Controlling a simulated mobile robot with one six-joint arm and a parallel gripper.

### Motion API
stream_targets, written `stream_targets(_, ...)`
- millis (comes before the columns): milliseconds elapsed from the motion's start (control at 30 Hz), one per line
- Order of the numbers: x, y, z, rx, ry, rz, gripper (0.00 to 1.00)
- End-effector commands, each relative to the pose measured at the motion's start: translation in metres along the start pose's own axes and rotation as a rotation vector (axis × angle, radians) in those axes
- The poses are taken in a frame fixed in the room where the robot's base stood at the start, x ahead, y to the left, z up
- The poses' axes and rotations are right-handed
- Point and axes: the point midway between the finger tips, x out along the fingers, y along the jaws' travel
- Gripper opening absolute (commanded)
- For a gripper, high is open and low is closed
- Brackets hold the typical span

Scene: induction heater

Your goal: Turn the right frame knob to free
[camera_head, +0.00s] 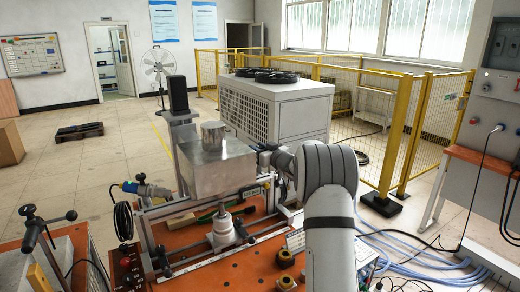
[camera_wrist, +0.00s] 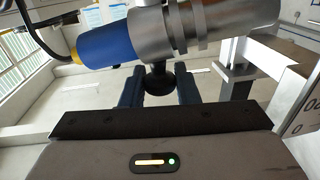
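In the wrist view, a dark round knob (camera_wrist: 159,80) sits under a silver metal cylinder (camera_wrist: 205,25) with a blue connector (camera_wrist: 105,42) on its left end. My gripper (camera_wrist: 160,88) has its two dark blue fingers apart, one on each side of the knob. Gaps show between the fingers and the knob, so it is open and holds nothing. In the head view, my arm reaches forward to the right side of a shiny metal box (camera_head: 217,170). My fingers and the knob are hidden there. I cannot tell the knob's turned position.
An orange bench (camera_head: 215,268) carries an aluminium frame, with another blue connector (camera_head: 130,187) at left. A T-handled clamp (camera_head: 48,222) stands at front left. Blue hoses (camera_head: 415,268) lie at right. A yellow fence (camera_head: 405,125) and a white unit (camera_head: 275,108) stand behind.

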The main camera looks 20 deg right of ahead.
Motion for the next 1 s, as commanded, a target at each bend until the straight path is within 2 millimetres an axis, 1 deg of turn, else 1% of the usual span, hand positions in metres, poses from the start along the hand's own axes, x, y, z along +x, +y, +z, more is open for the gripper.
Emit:
stream_targets(33, -0.0002, 0.0002, -0.0001, 0.0, 0.0, 0.0, 0.22)
stream_targets(200, -0.0004, 0.0004, 0.0, 0.0, 0.0, 0.001, 0.08)
stream_targets(267, -0.0005, 0.0006, 0.0, 0.0, 0.0, 0.001, 0.05)
stream_targets(667, -0.001, 0.0019, 0.0065, -0.002, 0.002, -0.039, 0.05)
stream_targets(1000, -0.0016, 0.0028, 0.0085, -0.004, 0.002, -0.163, 0.05)
